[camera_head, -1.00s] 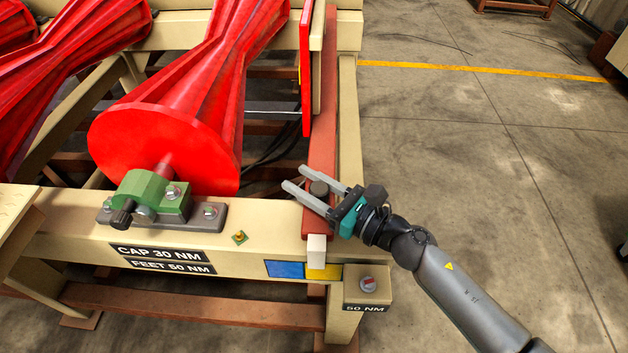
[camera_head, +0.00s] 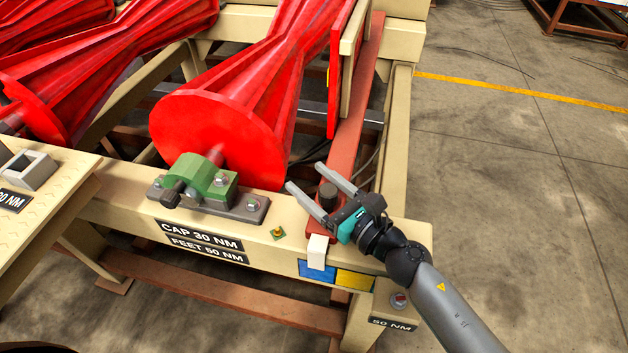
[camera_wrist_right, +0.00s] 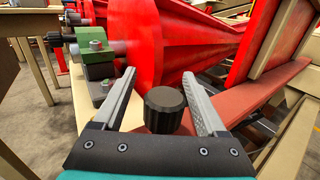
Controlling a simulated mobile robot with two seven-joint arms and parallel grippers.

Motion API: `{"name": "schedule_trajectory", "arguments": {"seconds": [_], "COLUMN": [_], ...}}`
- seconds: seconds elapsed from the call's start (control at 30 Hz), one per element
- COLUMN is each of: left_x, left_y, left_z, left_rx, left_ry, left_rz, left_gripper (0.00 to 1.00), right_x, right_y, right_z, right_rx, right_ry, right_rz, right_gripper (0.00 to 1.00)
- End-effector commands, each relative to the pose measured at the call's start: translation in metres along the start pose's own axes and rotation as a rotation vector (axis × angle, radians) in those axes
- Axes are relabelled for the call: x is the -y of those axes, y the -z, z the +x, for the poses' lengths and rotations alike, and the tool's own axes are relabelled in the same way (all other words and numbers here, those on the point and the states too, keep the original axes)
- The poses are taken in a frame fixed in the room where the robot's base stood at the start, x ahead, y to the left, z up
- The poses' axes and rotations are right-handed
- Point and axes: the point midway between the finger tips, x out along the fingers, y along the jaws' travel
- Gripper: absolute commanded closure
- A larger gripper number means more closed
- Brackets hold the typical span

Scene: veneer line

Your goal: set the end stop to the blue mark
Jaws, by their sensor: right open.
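The end stop is a red bar (camera_head: 352,135) with a red plate (camera_head: 340,70) standing at its far part and a white pointer block (camera_head: 317,252) at its near end. The white block sits above the blue mark (camera_head: 317,271), left of the yellow mark (camera_head: 355,281). A dark round knob (camera_head: 327,192) stands on the bar. My right gripper (camera_head: 306,177) is open, with one finger on each side of the knob. In the right wrist view the knob (camera_wrist_right: 164,108) is between the fingers (camera_wrist_right: 159,75), with visible gaps. My left gripper is out of view.
A red roller (camera_head: 220,130) on a green bearing block (camera_head: 205,180) lies left of the bar. A cream frame (camera_head: 275,222) carries the marks and a small dial (camera_head: 399,300). A cream table edge (camera_head: 60,195) is at left.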

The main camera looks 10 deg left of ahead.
Motion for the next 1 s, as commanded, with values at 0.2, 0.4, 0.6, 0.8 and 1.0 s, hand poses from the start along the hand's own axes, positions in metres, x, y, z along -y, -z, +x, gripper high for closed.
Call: {"name": "schedule_trajectory", "arguments": {"seconds": [0.2,0.4,0.6,0.8,1.0], "left_x": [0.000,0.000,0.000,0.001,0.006], "left_y": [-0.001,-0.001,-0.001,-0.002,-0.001], "left_z": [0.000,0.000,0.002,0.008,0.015], "left_rx": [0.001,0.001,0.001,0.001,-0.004], "left_ry": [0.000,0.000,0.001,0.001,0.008], "left_rz": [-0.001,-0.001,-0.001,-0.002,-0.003], "left_gripper": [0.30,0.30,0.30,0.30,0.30], "right_x": [0.001,0.001,0.001,0.000,0.000], "right_y": [0.000,0.001,0.002,0.003,0.002], "right_z": [0.000,-0.008,-0.043,-0.086,-0.122], "right_rx": [-0.001,-0.001,-0.004,-0.004,-0.003], "right_ry": [0.002,0.003,0.004,0.001,0.001], "right_rz": [0.000,0.001,0.001,0.001,0.002], "right_gripper": [0.26,0.26,0.26,0.26,0.26]}}
